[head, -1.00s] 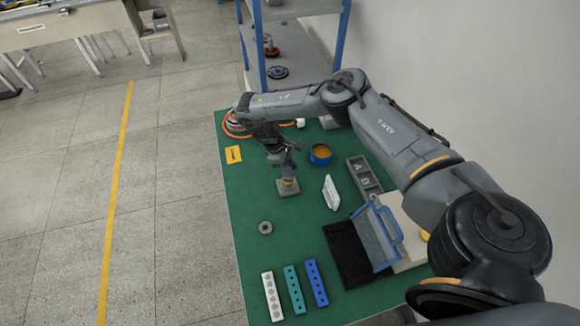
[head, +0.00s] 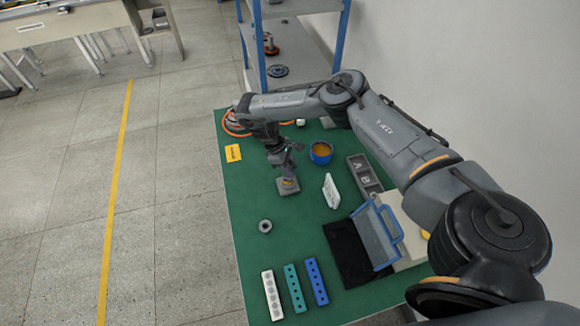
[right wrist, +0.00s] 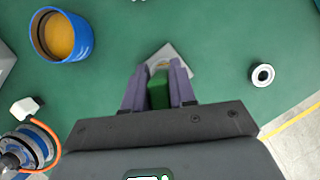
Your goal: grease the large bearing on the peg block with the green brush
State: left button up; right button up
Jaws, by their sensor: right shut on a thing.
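The peg block (head: 287,191) is a grey square block on the green mat; it also shows in the right wrist view (right wrist: 183,57), partly hidden behind my fingers. My right gripper (head: 287,174) is upright just over it. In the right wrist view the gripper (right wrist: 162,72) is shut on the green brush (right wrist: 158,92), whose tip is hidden. The bearing on the block is mostly hidden, so I cannot tell whether the brush touches it. The blue pot of orange-yellow grease (head: 321,153) stands to the right, and also shows in the right wrist view (right wrist: 61,36). My left gripper is out of view.
A grey ring (head: 265,226) lies alone on the mat. A white upright plate (head: 331,192), a grey tray marked A and B (head: 364,176) and a blue-framed case (head: 377,238) stand to the right. White, teal and blue hole strips (head: 294,289) lie at the front.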

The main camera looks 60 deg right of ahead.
jog(key=shift+r+n+h+p, duration=0.1)
jog(key=shift+n+h+p, duration=0.4)
jog(key=shift+n+p, duration=0.9)
jog(key=shift+n+t+p, duration=0.3)
jog(key=shift+n+p, duration=0.1)
jog(key=shift+n, duration=0.2)
jog(key=m, duration=0.2)
jog(key=shift+f+m+y, duration=0.25)
jog(key=shift+m+y, duration=0.05)
jog(key=shift+r+m, duration=0.2)
jog(key=shift+m, duration=0.5)
jog(key=shift+m+g+y+p, duration=0.4)
jog(key=shift+m+y+p, duration=0.2)
jog(key=shift+m, duration=0.2)
jog(key=shift+m+y, duration=0.4)
jog(key=shift+m, duration=0.8)
